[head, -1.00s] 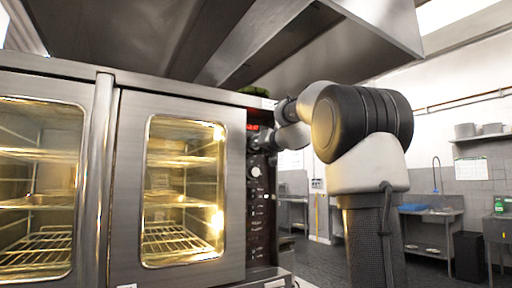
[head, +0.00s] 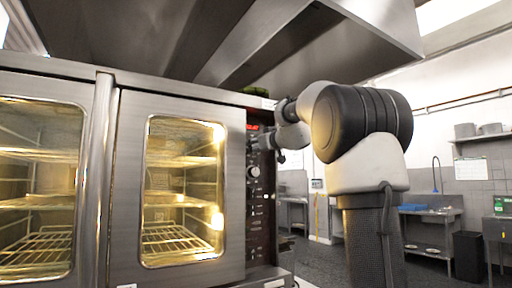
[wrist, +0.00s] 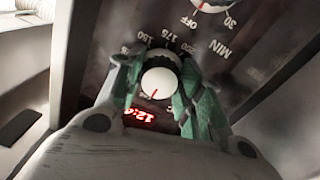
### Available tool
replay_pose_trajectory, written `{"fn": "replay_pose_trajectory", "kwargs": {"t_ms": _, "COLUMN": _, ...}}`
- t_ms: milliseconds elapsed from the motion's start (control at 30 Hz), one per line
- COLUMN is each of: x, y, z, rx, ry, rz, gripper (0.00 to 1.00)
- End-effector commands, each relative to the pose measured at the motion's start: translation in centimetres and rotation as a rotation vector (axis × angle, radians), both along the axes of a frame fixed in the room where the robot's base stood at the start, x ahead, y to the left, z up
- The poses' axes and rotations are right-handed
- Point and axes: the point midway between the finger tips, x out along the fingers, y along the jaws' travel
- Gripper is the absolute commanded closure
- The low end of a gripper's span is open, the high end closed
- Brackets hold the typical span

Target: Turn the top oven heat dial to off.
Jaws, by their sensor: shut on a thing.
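The top oven heat dial (wrist: 160,83) is a round knob with a white face and a short red mark. In the wrist view it sits between the green fingers of my gripper (wrist: 163,88), which are shut on its sides. The red mark points down and slightly left in that view, toward the lit red display (wrist: 138,117). Numbers including 150, 175 and 200 curve around the dial's far side; the rest of its scale is hidden by the fingers.
A second dial (wrist: 208,3) marked OFF, 30 and MIN is partly in the wrist view; a pale dial (head: 254,171) shows below my gripper in the head view. The lit oven's closed glass door (head: 184,190) is left of the panel. A metal hood (head: 220,40) hangs above.

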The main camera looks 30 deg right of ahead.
Motion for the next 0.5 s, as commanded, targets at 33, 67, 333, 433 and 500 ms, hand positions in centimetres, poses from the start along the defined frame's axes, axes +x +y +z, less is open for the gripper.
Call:
{"fn": "replay_pose_trajectory", "kwargs": {"t_ms": 33, "x": 0.09, "y": 0.01, "z": -0.42, "rx": -0.001, "ry": 0.008, "rz": 0.002, "gripper": 0.86}}
{"fn": "replay_pose_trajectory", "kwargs": {"t_ms": 67, "x": 0.09, "y": 0.01, "z": -0.42, "rx": -0.002, "ry": 0.008, "rz": 0.002, "gripper": 0.86}}
{"fn": "replay_pose_trajectory", "kwargs": {"t_ms": 333, "x": 0.09, "y": 0.01, "z": -0.42, "rx": -0.001, "ry": 0.008, "rz": 0.002, "gripper": 0.86}}
{"fn": "replay_pose_trajectory", "kwargs": {"t_ms": 433, "x": 0.08, "y": 0.01, "z": -0.36, "rx": -0.001, "ry": 0.006, "rz": 0.002, "gripper": 0.48}}
{"fn": "replay_pose_trajectory", "kwargs": {"t_ms": 500, "x": 0.07, "y": 0.00, "z": -0.29, "rx": -0.001, "ry": 0.005, "rz": 0.002, "gripper": 0.41}}
